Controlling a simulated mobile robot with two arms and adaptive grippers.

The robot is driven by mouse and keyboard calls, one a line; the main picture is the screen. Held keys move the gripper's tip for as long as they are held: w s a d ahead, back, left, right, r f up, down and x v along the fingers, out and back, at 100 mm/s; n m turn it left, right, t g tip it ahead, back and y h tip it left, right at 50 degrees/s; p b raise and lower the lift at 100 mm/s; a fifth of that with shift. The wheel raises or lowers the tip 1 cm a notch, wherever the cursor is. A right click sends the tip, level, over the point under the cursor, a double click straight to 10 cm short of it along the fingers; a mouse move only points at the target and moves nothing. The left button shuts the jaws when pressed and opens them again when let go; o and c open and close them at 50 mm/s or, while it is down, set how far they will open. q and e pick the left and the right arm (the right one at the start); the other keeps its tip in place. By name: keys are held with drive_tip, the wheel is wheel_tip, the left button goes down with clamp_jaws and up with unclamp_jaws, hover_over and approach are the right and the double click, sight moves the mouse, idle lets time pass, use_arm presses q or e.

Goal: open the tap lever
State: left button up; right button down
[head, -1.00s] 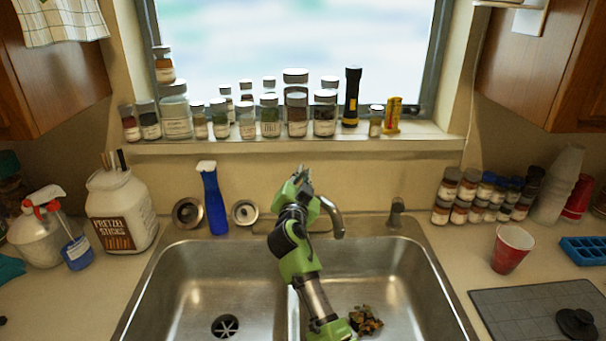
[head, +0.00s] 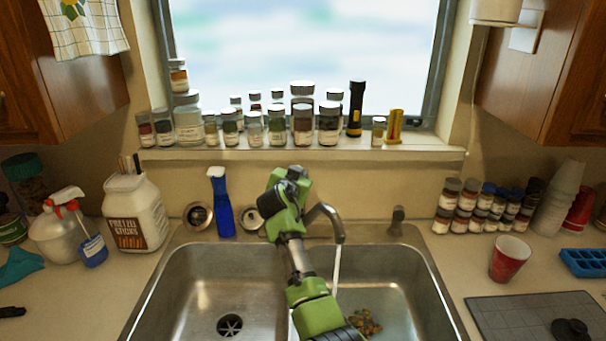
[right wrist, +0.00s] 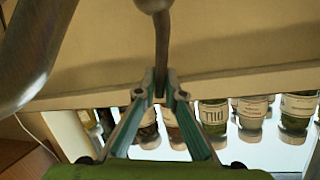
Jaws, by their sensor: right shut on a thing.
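The tap's curved metal spout (head: 330,216) stands behind the sink, and a stream of water (head: 336,265) falls from it into the right basin. My green right arm covers the tap's base and lever in the head view. In the right wrist view the thin metal tap lever (right wrist: 161,45) runs down between the fingertips of my right gripper (right wrist: 160,88), which is shut on it. Part of the spout (right wrist: 28,50) shows at the left of that view. My left gripper is not in view.
The double steel sink (head: 190,290) has some brown-green scraps (head: 366,321) in its right basin. A blue spray bottle (head: 221,205) stands left of my arm. Jars and a flashlight (head: 355,108) line the window sill (head: 300,154). A red cup (head: 510,259) stands on the right counter.

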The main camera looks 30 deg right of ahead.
drive_tip(key=shift+d, duration=0.1)
drive_tip(key=c, duration=2.1)
unclamp_jaws()
drive_tip(key=shift+w+f, duration=0.1)
drive_tip(key=shift+w, duration=0.05)
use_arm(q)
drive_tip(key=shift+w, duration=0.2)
use_arm(e)
drive_tip(key=v, duration=0.7)
